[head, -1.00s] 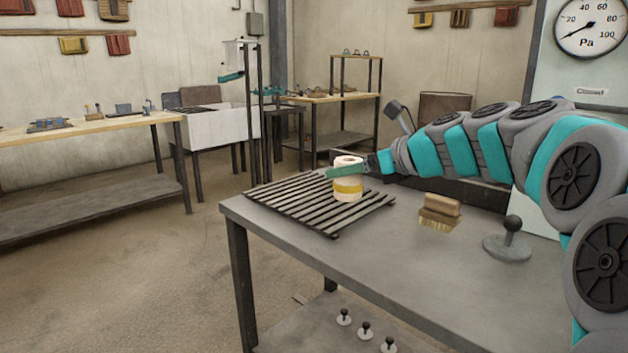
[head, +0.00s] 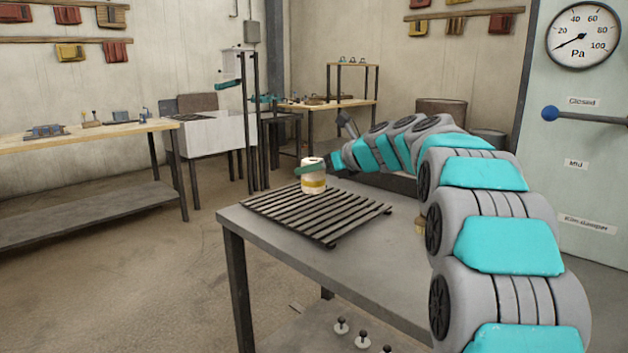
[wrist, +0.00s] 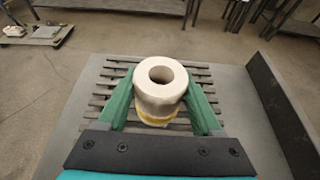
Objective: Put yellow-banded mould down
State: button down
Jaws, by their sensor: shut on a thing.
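The yellow-banded mould (head: 314,182) is a cream cylinder with a yellow band near its base and a round hole in its top. It is upright at the back part of the slatted rack (head: 345,228). My gripper (head: 310,169) is shut on it, with one green finger on each side in the wrist view (wrist: 161,98). The mould (wrist: 160,78) shows its open top there, with rack slats (wrist: 105,88) behind and beside it. I cannot tell whether its base touches the slats.
The rack lies on a grey metal table (head: 285,250); its front slats are bare. A brush (head: 420,225) is mostly hidden behind my arm. Several small knobbed things (head: 362,340) sit on the lower shelf. A wall panel with a blue-knobbed lever (head: 550,113) stands at the right.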

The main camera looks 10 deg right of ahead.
aim_at(322, 177)
jog(key=shift+f, duration=1.6)
jog(key=shift+c, duration=0.2)
grip_release()
jog(key=shift+f, duration=0.1)
jog(key=shift+s+d+r, duration=0.1)
jog(key=shift+s+r, duration=0.05)
jog(key=shift+r, duration=0.05)
jog(key=v, duration=1.1)
jog(key=shift+s+d+r, duration=0.2)
jog(key=shift+s, duration=0.05)
